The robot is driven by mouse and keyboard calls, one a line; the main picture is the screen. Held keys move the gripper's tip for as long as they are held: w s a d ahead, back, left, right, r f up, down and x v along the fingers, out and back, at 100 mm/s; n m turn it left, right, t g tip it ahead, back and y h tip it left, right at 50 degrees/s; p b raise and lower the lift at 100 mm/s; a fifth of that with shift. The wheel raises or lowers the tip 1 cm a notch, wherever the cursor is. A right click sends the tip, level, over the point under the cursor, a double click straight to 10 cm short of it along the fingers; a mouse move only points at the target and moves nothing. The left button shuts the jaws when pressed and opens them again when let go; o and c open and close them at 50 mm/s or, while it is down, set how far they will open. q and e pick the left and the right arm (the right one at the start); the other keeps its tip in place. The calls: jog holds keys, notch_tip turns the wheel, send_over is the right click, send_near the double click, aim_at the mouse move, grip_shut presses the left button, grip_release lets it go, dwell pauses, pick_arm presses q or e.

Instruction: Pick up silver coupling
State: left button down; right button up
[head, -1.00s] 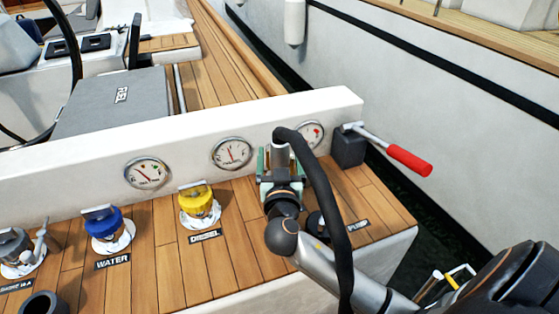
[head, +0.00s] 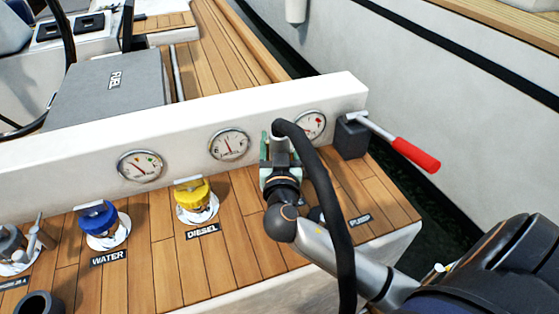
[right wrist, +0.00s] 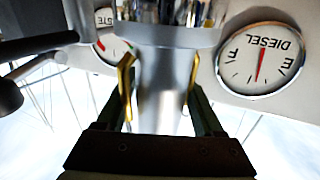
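The silver coupling (head: 279,146) is upright in front of the white panel, between the second and third gauges. A black hose (head: 322,180) meets its top and arcs down to the right. My right gripper (head: 280,158) is at the coupling. In the right wrist view the silver tube of the coupling (right wrist: 161,80) is between the two gold-padded fingers (right wrist: 160,88), which look pressed on its sides. A wider flange shows at the top of that view. The base of the coupling is hidden by my gripper in the head view. My left gripper is not in view.
Yellow diesel (head: 196,196) and blue water (head: 100,220) deck caps stand to the left. A lever with a red handle (head: 416,154) on a black block (head: 350,138) is close at the right. The gauge panel (head: 70,160) is just behind. Teak deck (head: 225,255) is clear in front.

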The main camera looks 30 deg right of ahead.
grip_shut()
dwell(0.3)
jog(key=shift+r, duration=0.1)
